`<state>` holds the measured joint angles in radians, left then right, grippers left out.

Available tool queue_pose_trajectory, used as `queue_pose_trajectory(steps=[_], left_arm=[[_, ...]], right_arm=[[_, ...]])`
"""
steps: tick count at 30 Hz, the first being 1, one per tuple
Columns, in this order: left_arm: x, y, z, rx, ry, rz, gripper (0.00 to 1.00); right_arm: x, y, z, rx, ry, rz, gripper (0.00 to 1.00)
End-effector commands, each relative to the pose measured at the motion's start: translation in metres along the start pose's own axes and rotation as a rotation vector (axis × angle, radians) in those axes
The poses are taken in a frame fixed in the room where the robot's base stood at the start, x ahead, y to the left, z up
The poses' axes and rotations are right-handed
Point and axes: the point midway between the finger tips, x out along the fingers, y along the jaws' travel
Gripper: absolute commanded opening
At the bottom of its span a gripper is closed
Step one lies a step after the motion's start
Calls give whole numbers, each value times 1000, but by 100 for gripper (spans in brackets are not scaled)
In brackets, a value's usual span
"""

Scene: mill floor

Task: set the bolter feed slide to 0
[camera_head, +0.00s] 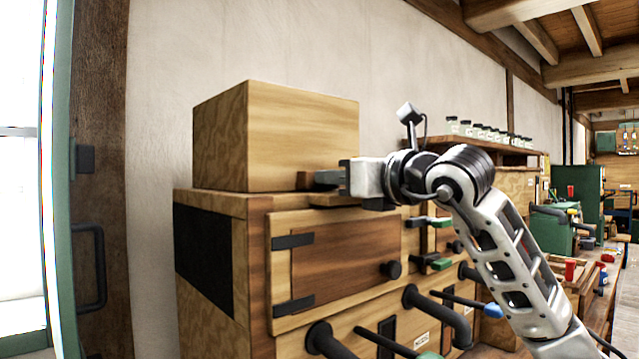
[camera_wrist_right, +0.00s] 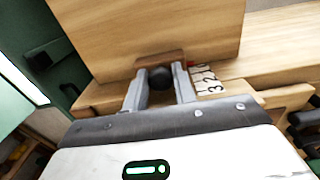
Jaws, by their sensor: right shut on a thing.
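The bolter is a wooden cabinet with a plywood box (camera_head: 275,138) on its top. The feed slide shows as a small brown block (camera_head: 304,180) at the foot of the box front. In the right wrist view a round black knob (camera_wrist_right: 160,77) stands on the slide's brown block (camera_wrist_right: 157,58). My right gripper (camera_head: 328,181) is shut on this knob, with one finger on each side of it in the wrist view (camera_wrist_right: 159,82). A white number scale (camera_wrist_right: 207,82) lies just right of the knob there; 3 and 2 are readable, and no 0 is visible. My left gripper is out of view.
Below the slide is a cabinet door (camera_head: 340,255) with a black knob (camera_head: 391,269). Dark pipes (camera_head: 432,312) and green-ended handles (camera_head: 430,221) stick out of the front. Jars (camera_head: 490,131) stand on a shelf behind my right arm. A window is at far left.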

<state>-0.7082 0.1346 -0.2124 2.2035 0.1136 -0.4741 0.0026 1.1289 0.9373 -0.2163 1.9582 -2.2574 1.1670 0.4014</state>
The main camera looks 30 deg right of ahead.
Motion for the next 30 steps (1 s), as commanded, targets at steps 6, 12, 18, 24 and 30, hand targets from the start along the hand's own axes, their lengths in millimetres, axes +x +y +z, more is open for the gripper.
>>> queue_pose_trajectory(steps=[6,12,18,24,30], left_arm=[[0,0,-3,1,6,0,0],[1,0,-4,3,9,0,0],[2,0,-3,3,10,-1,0],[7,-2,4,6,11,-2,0],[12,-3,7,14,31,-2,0]], right_arm=[[0,0,2,1,-7,2,30],[1,2,2,1,-6,4,47],[-1,2,1,1,-5,4,47],[-27,1,-1,-3,-6,2,47],[-76,0,-2,-4,-8,0,47]])
